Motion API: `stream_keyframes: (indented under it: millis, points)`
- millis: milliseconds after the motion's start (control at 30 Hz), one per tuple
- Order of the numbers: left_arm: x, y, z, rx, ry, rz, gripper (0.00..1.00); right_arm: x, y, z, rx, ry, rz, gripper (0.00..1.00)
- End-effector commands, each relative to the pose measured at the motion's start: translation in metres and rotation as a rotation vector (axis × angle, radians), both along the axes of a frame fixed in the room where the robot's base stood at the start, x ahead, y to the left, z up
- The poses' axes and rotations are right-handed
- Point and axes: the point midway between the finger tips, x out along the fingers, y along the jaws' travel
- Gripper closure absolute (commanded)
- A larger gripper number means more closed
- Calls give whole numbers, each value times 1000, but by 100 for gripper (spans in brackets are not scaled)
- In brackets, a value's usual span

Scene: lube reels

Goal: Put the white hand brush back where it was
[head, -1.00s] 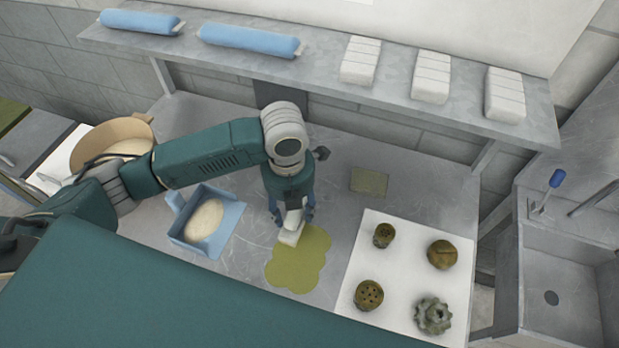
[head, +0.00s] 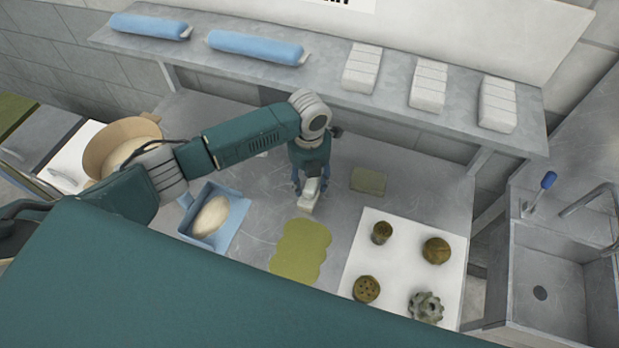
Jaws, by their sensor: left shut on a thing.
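The white hand brush (head: 307,205) is in my left gripper (head: 310,188), whose fingers point down and are shut on it. The brush is over the grey workbench (head: 262,190), just behind the olive-green puddle (head: 300,252). I cannot tell whether its lower end touches the bench. The upper part of the brush is partly hidden between the fingers. My right gripper is not in view.
A blue dustpan (head: 191,220) holding a pale heap stands to the left. An olive square pad (head: 368,181) lies to the right. A white mat (head: 395,262) carries several dirty parts. A shelf (head: 330,85) with blue rolls and white stacks overhangs the back.

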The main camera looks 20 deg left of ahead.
Motion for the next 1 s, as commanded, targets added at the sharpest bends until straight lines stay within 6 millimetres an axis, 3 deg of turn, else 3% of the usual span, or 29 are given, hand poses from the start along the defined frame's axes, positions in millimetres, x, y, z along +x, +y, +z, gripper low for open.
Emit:
stream_keyframes:
  millis: [200,233,300,700,1000]
  points:
    - [0,0,-4,0,0,1,72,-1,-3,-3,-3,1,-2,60]
    - [0,0,-3,0,0,1,45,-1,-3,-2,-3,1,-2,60]
    - [0,0,-3,0,0,1,32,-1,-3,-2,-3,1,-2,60]
    - [1,0,5,-1,-1,1,32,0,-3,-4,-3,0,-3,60]
    - [0,0,53,-1,-4,-1,32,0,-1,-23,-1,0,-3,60]
